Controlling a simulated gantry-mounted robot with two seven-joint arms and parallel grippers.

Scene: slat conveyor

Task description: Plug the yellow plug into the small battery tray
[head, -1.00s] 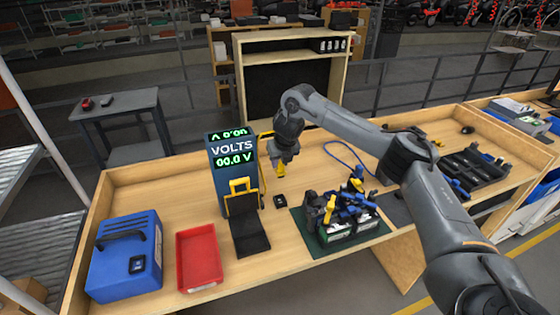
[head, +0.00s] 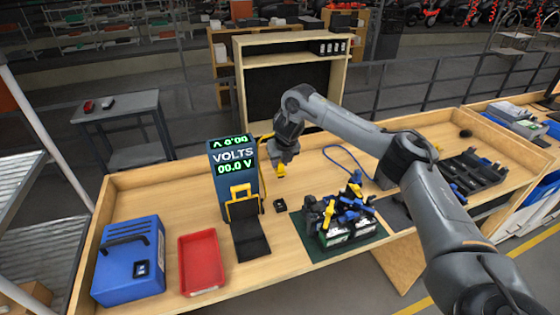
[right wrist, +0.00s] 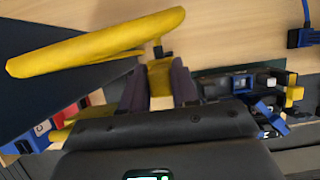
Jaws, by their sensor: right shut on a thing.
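The yellow plug (head: 281,171) is held in my right gripper (head: 283,160), above the bench just right of the voltmeter. In the right wrist view the plug (right wrist: 160,76) sits between the two dark fingers (right wrist: 160,90), with a short black tip beyond it. A thick yellow cable (right wrist: 95,42) crosses in front. A small black block (head: 279,206) lies on the bench below the plug, apart from it. I cannot tell whether this is the small battery tray. My left gripper is out of view.
The blue voltmeter (head: 233,168) reads 00.0 V and stands close left of the gripper. Batteries with blue and yellow connectors (head: 345,215) crowd a green mat (head: 312,244) at right. A red tray (head: 201,263) and blue case (head: 130,262) stand at left.

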